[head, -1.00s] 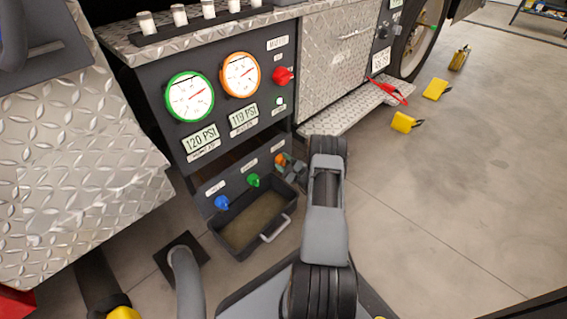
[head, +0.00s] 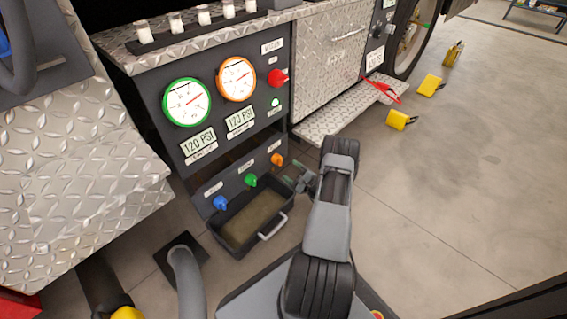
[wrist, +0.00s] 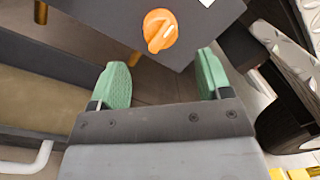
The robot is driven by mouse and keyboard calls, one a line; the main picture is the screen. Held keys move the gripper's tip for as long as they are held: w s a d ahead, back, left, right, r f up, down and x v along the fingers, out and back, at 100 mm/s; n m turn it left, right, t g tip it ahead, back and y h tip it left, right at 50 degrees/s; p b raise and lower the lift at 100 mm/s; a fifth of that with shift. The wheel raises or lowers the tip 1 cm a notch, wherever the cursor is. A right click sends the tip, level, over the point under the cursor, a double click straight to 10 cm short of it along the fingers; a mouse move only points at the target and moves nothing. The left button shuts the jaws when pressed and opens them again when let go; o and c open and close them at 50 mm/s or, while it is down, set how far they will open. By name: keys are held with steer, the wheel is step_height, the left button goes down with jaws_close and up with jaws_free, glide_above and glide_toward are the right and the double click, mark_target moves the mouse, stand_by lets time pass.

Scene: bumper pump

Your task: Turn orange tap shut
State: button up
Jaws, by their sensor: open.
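The orange tap (head: 277,160) is the rightmost of three taps on the low dark panel. In the wrist view the orange tap (wrist: 160,31) shows as a round knob with a raised ridge, beyond the fingertips and near the middle between them. My gripper (wrist: 162,80) is open, with two green finger pads apart and nothing between them. In the head view my gripper (head: 293,178) is just right of and below the orange tap, apart from it.
A green tap (head: 251,180) and a blue tap (head: 220,202) are to the left. A dark bin with a handle (head: 273,227) stands below them. A diamond-plate step (head: 345,113) juts out on the right. Open floor (head: 460,190) lies right of my arm.

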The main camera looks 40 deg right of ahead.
steer(key=s+d+p, duration=0.1)
steer(key=s, duration=0.5)
steer(key=shift+s+f, duration=0.3)
steer(key=shift+f, duration=0.05)
steer(key=shift+r, duration=0.1)
steer(key=w+a+r+n+g+y+p, duration=0.1)
steer(key=a+r+n+g+y+p, duration=0.35)
steer(key=r, duration=0.85)
steer(key=w+a+r+n+g+y+p, duration=0.1)
steer(key=a+r+n+g+y+p, duration=0.1)
steer(key=a+r+n+g+p, duration=0.55)
steer(key=w+a+r+n+g+y+p, duration=0.1)
steer(key=a+r+n+g+y+p, duration=0.15)
steer(key=a+r+p, duration=1)
steer(key=s+a+r+n+h+p, duration=0.1)
steer(key=s+r+n+h+p, duration=0.2)
steer(key=r, duration=0.9)
steer(key=s+a+r+n+h+p, duration=0.2)
steer(key=s+r+n+h+p, duration=0.2)
steer(key=r, duration=0.9)
steer(key=s+a+r+n+h+p, duration=0.2)
steer(key=s+r+h+p, duration=0.3)
steer(key=r, duration=0.7)
steer(key=s+n+p, duration=0.1)
steer(key=s, duration=0.1)
steer(key=shift+s+r+g+p, duration=0.3)
steer(key=shift+s+g+p, duration=0.05)
steer(key=shift+s, duration=0.05)
